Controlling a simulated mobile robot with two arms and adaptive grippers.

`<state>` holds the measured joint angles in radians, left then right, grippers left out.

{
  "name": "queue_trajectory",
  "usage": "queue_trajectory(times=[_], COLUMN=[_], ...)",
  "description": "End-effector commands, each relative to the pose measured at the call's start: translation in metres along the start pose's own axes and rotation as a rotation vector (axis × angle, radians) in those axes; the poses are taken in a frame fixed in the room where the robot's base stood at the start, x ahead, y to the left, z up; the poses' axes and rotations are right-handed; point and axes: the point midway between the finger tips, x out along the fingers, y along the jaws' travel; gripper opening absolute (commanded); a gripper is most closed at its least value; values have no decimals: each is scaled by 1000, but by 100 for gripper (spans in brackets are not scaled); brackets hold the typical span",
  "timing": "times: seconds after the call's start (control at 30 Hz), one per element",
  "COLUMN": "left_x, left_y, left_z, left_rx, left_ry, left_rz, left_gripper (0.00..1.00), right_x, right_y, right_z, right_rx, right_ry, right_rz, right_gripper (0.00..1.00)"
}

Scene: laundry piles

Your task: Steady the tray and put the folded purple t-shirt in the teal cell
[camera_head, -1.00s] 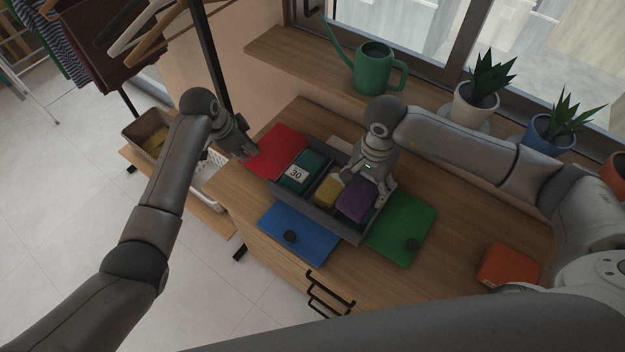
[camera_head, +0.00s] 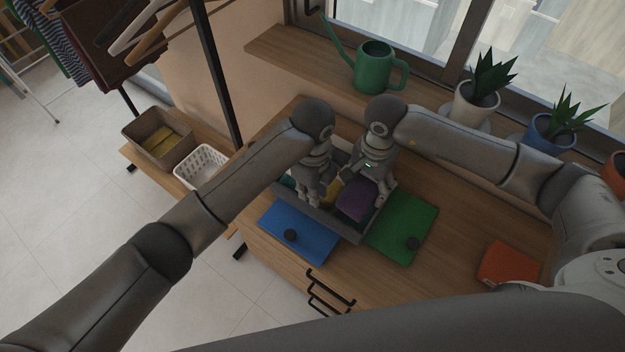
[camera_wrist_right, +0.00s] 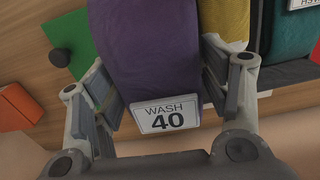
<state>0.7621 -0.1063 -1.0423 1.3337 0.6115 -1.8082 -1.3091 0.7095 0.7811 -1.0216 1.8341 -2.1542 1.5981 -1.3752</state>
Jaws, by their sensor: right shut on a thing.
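The folded purple t-shirt (camera_head: 355,198) is between the fingers of my right gripper (camera_head: 371,197), over the right end of the grey tray (camera_head: 335,228). In the right wrist view the purple t-shirt (camera_wrist_right: 150,55) carries a white "WASH 40" tag, and the right gripper (camera_wrist_right: 160,95) has a finger at each side of it. A sliver of teal shows beside it in the tray's right end; I cannot tell if the shirt rests on the bottom. My left gripper (camera_head: 310,198) is at the tray's left front part, hiding much of that end. Its finger opening is unclear.
A yellow folded cloth (camera_wrist_right: 226,22) and a teal one (camera_wrist_right: 290,30) lie beside the purple one. An orange cloth (camera_head: 510,262) lies at right. A watering can (camera_head: 376,68) stands behind.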

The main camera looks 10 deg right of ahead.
Motion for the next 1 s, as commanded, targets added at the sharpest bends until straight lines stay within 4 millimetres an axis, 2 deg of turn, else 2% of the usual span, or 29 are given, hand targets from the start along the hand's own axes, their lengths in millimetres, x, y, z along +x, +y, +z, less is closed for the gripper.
queue_trajectory(times=[0.03,0.2,0.43,0.6,0.87,1.0], left_x=[12,44,75,84,85,84], left_y=[1,0,0,0,0,0], left_z=[0,0,0,1,1,1], left_rx=[-2,-3,-3,-3,-2,-2], left_ry=[0,1,0,-1,-1,-1], left_rz=[5,2,1,-1,-2,-2], left_gripper=[16,16,16,16,16,0], right_x=[0,0,0,0,0,0], right_y=[0,0,0,0,0,0], right_z=[0,0,0,0,0,0], right_rx=[0,0,0,0,0,0], right_ry=[0,0,0,0,0,0], right_rz=[-1,-1,-1,-1,-1,-1], right_gripper=[42,42,42,42,42,42])
